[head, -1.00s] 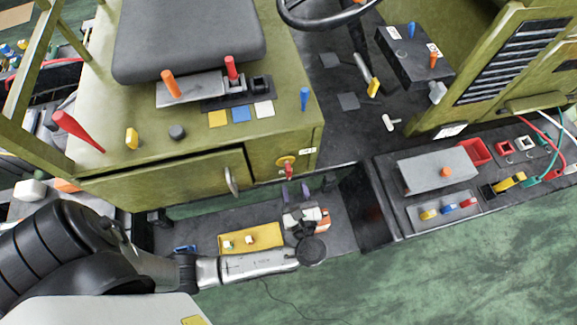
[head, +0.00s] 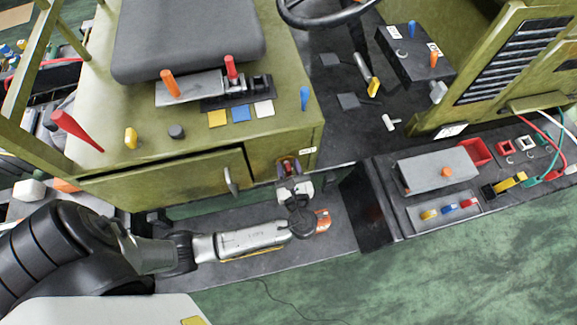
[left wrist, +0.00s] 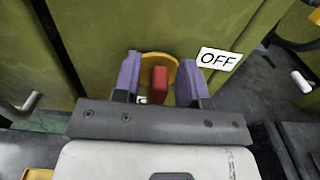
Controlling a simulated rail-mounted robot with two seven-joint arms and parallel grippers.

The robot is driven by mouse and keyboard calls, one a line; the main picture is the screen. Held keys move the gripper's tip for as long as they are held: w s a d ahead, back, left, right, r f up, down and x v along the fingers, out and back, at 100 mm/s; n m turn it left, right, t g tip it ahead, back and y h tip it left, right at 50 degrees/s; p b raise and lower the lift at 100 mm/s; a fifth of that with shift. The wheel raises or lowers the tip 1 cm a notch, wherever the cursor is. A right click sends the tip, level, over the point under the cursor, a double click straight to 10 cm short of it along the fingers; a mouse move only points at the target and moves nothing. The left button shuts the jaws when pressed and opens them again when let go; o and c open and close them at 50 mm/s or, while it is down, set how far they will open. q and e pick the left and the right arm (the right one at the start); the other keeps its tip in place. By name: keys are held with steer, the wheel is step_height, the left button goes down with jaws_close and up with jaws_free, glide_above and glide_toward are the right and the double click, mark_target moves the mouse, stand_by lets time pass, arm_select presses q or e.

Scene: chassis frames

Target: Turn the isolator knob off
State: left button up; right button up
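The isolator knob is a red handle (left wrist: 159,80) on a round yellow plate (left wrist: 148,60), set in the olive front panel. An "OFF" label (left wrist: 218,60) is to the right of it. In the left wrist view, my left gripper (left wrist: 159,82) has its two purple fingers on either side of the red handle, with a gap visible on each side. It is open. In the head view, the left gripper (head: 288,170) is at the knob and largely covers it. My right gripper is not in view.
A drawer handle (head: 231,180) sticks out left of the knob. A dark step (head: 340,235) lies below my left arm, with an orange item (head: 323,220) on it. A grey box (head: 437,170) and small switches stand to the right.

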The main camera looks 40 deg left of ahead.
arm_select(q)
jaws_close()
